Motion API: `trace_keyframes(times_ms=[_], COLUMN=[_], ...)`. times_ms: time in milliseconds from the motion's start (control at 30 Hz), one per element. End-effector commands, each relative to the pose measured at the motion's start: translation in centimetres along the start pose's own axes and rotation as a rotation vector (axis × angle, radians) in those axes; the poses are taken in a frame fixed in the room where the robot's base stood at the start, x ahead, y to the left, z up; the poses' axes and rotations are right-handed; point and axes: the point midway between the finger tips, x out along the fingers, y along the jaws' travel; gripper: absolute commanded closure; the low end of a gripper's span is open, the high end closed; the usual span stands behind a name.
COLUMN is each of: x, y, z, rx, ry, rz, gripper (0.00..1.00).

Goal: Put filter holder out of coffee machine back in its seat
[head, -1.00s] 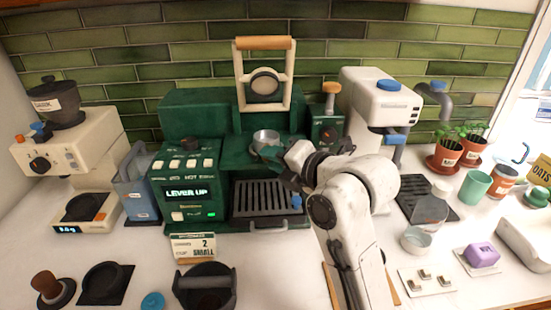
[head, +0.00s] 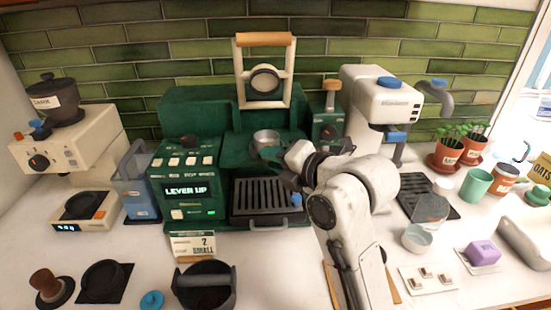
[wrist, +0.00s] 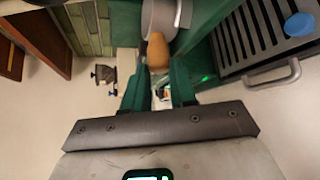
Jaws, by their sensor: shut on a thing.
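The coffee machine (head: 182,190) is dark green, with a raised lever frame and a "LEVER UP" display. The filter holder is a round metal basket (head: 265,137) with a wooden handle (wrist: 157,50). The basket is at the machine's front, under the lever frame and above the drip tray. My gripper (head: 268,153) reaches it from the right. In the wrist view my gripper's green fingers (wrist: 160,82) are shut on the handle. I cannot tell from these views whether the basket is seated.
The slotted drip tray (head: 266,198) lies below the basket. A cream grinder (head: 68,140) stands at the left and a white appliance (head: 378,100) at the right. A black knock bin (head: 205,288) sits at the front. The counter is crowded on both sides.

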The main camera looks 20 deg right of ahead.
Motion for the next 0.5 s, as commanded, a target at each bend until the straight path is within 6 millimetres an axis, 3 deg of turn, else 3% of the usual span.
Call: trace_keyframes(times_ms=[467, 500], x=[0.06, 0.06], y=[-0.2, -0.2], z=[-0.07, -0.07], rx=[-0.001, -0.001], ry=[-0.001, -0.001], rz=[0.002, 0.002], gripper=[1.0, 0.72])
